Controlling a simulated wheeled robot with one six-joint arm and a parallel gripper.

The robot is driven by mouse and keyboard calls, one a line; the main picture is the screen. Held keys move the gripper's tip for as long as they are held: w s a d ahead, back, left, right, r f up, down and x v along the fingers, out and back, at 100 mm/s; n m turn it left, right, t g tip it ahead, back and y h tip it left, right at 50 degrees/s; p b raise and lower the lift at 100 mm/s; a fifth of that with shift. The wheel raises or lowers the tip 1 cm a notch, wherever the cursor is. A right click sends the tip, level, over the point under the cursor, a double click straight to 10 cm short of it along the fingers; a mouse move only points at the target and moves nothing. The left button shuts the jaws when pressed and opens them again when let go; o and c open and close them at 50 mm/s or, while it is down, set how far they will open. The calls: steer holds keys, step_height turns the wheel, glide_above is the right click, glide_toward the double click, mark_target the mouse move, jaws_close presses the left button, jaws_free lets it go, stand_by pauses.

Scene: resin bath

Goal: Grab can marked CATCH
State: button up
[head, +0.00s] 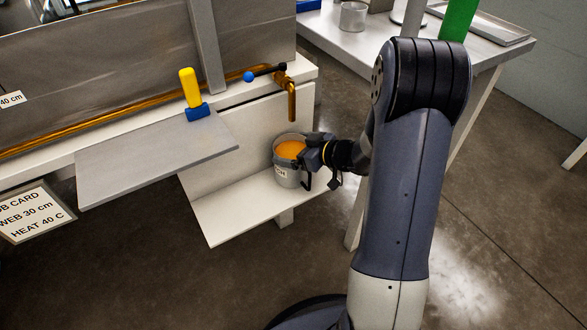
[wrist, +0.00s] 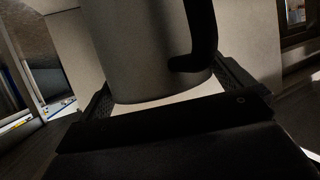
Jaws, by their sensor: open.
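A grey metal can (head: 283,178) with orange liquid in it stands upright on a white shelf (head: 245,212) below a copper spout. A small pale label is on its front; I can make out only part of the lettering. My gripper (head: 308,160) is open at the can's right side, near its dark handle. In the wrist view the can (wrist: 140,50) stands between my two open fingers (wrist: 165,95), with the dark handle (wrist: 200,40) at the right. Whether the fingers touch the can I cannot tell.
The copper spout (head: 291,100) hangs above the can. A grey board (head: 150,160) juts out at the left, with a blue and yellow tool (head: 190,90) at its back. A metal table (head: 480,55) stands behind my arm. Open floor lies in front.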

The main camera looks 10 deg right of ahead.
steer(key=shift+w+a, duration=0.1)
steer(key=shift+w, duration=0.1)
steer(key=shift+c, duration=0.6)
steer(key=c, duration=1.6)
steer(key=shift+c, duration=0.4)
steer(key=shift+r, duration=0.2)
